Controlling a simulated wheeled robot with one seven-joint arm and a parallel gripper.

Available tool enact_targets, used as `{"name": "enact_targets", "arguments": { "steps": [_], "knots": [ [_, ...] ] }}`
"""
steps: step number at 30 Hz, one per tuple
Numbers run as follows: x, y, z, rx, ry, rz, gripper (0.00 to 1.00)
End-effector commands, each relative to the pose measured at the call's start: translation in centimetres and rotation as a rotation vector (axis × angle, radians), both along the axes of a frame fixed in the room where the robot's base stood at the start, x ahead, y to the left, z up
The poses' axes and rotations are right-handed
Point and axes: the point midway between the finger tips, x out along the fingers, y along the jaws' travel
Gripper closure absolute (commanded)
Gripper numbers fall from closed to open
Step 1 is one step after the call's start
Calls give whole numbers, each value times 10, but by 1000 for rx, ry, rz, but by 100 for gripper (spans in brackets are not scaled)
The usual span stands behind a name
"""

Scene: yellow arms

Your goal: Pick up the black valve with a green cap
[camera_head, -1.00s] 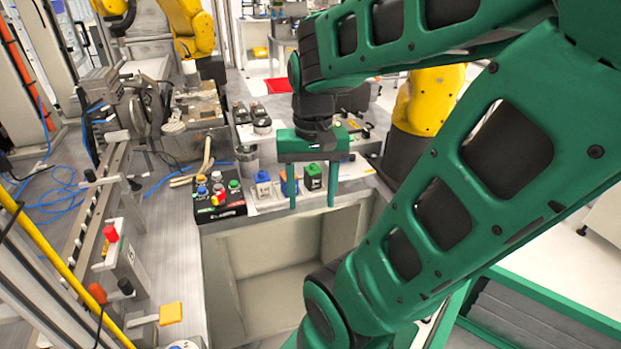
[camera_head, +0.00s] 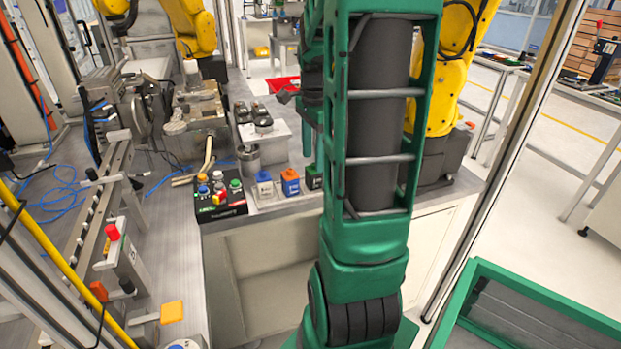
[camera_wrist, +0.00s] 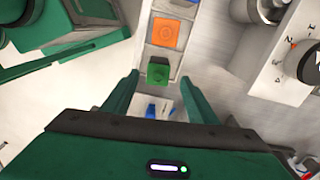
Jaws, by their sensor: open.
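The black valve with a green cap (camera_head: 314,177) stands at the right end of a short row on the bench, partly hidden by my arm in the head view. In the wrist view its green cap (camera_wrist: 158,71) shows from above, in line with the gap between my fingers. My gripper (camera_wrist: 160,80) is open and empty, with one finger on each side of that gap. I cannot tell its exact height above the valve. In the head view my arm hides most of the gripper.
An orange-capped valve (camera_head: 290,182) and a blue-capped one (camera_head: 264,184) stand left of the green one. A yellow robot arm (camera_head: 452,80) stands behind on the right.

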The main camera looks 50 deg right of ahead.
Motion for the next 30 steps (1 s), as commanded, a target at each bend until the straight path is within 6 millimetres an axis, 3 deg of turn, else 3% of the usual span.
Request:
{"name": "enact_targets", "arguments": {
  "steps": [8,18,26,27,30],
  "knots": [
    [-1,1,-20,2,1,1,47],
    [-2,1,-62,2,1,2,47],
    [-2,1,-65,0,0,2,47],
    [-2,1,-65,0,0,3,49],
    [-2,1,-65,0,0,3,73]
  ]
}}
